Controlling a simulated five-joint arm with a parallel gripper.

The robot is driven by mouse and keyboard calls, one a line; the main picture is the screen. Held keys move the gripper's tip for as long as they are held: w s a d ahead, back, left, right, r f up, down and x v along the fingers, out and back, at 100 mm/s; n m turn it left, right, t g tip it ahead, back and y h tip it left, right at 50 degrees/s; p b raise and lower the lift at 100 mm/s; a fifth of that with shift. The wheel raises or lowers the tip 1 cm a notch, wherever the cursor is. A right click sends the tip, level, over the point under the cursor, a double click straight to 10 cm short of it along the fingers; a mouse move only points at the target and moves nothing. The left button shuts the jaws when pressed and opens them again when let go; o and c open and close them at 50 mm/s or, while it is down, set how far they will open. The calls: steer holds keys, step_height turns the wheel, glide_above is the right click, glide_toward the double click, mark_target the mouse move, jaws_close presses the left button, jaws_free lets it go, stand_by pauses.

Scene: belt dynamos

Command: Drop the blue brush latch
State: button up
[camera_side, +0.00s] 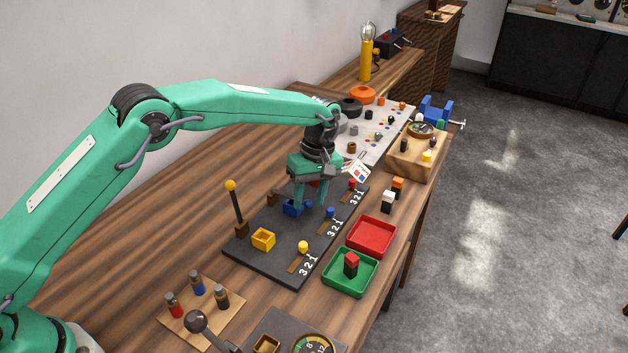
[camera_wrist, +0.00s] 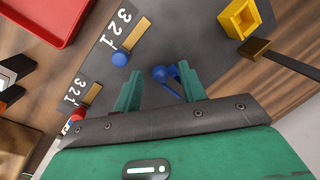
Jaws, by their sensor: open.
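A dark board (camera_side: 262,250) carries a blue box (camera_side: 292,208) and a blue knob on a slider (camera_side: 330,212) beside the numbers 3 2 1. My gripper (camera_side: 311,196) points down over the board by the blue box, and its fingers are apart. In the wrist view, a blue ball with a blue part behind it (camera_wrist: 162,73), which seems to belong to the blue latch, shows between my open fingers (camera_wrist: 158,90), nearer the right one. The blue slider knob (camera_wrist: 120,59) is beyond the left finger. The latch's tilt is hard to tell.
The yellow-topped post (camera_side: 235,208) stands upright near the yellow box (camera_side: 263,239). A red tray (camera_side: 371,237) and a green tray (camera_side: 340,284) with a block lie to the right. A white panel with small parts (camera_side: 370,153) lies behind.

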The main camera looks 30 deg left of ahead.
steer(key=shift+c, duration=0.2)
jaws_close()
steer(key=shift+a+r, duration=0.15)
steer(key=shift+r, duration=0.35)
steer(key=a+r, duration=0.1)
steer(key=r, duration=0.2)
steer(key=shift+w+a, duration=0.1)
steer(key=shift+a, duration=0.3)
steer(key=shift+f, duration=0.1)
steer(key=shift+o, duration=0.2)
jaws_free()
steer(key=shift+f, duration=0.1)
steer(key=shift+d+r, duration=0.1)
steer(key=shift+r, duration=0.15)
step_height(320, 180, up, 7)
steer(key=shift+w+r, duration=0.2)
steer(key=shift+w, duration=0.25)
